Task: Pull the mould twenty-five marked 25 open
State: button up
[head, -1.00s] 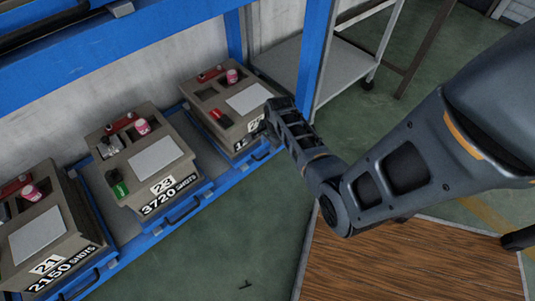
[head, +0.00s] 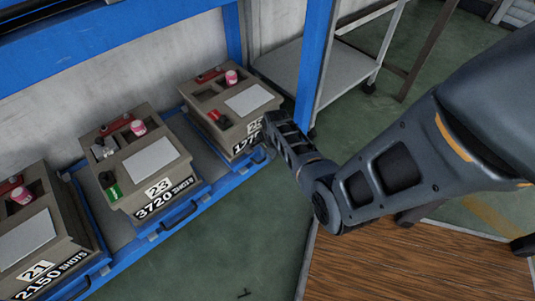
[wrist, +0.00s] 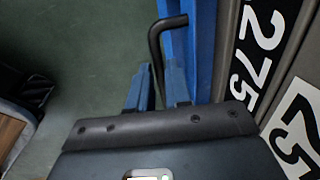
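Mould twenty-five (head: 214,118) is the farthest grey-brown block on the blue rack in the head view, with a white 25 label and a black shot-count plate on its front. Its front fills the right of the wrist view, with the 25 label (wrist: 298,128). My gripper (head: 268,120) is at its front right corner. In the wrist view, the blue fingers of my gripper (wrist: 159,85) stand on either side of a bent black handle (wrist: 155,48) with a narrow gap. Whether they press on the handle is not clear.
Mould 23 (head: 152,161) and mould 21 (head: 26,234) sit on the same rack, to the left. A blue post (head: 314,70) stands right of mould twenty-five, with a grey shelf cart (head: 345,72) behind. A wooden top (head: 400,265) lies below my arm. Green floor is clear before the rack.

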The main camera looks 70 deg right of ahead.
grip_shut()
jog(key=shift+s+a, duration=0.1)
jog(key=s+a+p, duration=0.4)
jog(key=s+a, duration=0.3)
jog(key=s, duration=0.4)
jog(key=s+a+p, duration=0.4)
jog(key=s+a, duration=0.3)
jog(key=s, duration=0.5)
jog(key=s+a+p, duration=0.5)
jog(key=s+a, duration=0.2)
jog(key=s, duration=0.4)
jog(key=shift+s, duration=0.2)
jog(key=shift+a, duration=0.1)
jog(key=shift+o, duration=2.1)
grip_release()
